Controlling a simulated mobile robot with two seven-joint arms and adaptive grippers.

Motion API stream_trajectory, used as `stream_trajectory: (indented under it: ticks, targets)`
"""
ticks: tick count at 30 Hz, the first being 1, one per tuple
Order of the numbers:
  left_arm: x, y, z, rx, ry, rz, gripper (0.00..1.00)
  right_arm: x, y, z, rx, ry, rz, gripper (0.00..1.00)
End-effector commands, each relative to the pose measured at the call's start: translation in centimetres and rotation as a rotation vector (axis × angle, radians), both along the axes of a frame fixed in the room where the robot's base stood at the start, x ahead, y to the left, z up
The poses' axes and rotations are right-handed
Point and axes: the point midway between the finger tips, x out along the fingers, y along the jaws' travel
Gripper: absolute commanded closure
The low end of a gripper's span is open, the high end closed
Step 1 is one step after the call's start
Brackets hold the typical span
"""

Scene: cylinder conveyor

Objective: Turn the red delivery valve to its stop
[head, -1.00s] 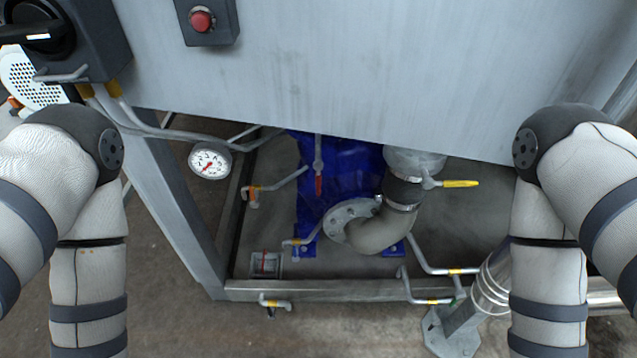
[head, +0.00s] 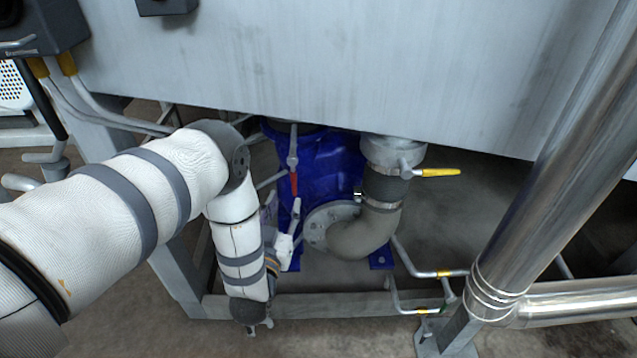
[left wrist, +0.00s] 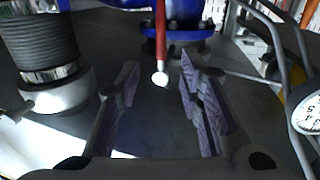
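The red delivery valve shows as a red lever (head: 294,184) hanging down from a grey stem in front of the blue pump body. In the left wrist view the red lever (left wrist: 161,40) comes down from the top and ends in a pale rounded tip. My left gripper (head: 297,218) is just below the lever in the head view. In the left wrist view my left gripper (left wrist: 160,72) is open, with the lever's tip between the finger ends or just beyond them. I see no contact with either finger. My right gripper is out of view.
A yellow-handled valve (head: 438,172) sits to the right on the grey pipe elbow (head: 365,235). A large metal panel (head: 330,70) overhangs the pump. A shiny pipe (head: 560,150) stands at right. The dial gauge (left wrist: 308,114) is close by at right in the left wrist view.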

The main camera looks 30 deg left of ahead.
Motion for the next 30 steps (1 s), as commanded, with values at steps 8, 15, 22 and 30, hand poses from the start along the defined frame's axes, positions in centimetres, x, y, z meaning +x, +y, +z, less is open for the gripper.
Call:
stream_trajectory:
  ticks: [8,15,22,30]
  targets:
    - [6.6,2.4,-0.2,0.0,0.0,-0.001,0.66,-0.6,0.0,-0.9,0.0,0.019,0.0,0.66]
    - [9.3,3.5,-0.1,0.0,0.004,-0.002,0.66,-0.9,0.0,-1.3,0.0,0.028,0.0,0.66]
    - [9.6,3.5,0.0,-0.002,0.005,-0.002,0.66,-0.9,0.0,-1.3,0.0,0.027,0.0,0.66]
    - [9.5,3.5,0.0,-0.002,0.005,-0.002,1.0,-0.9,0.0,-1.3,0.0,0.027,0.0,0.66]
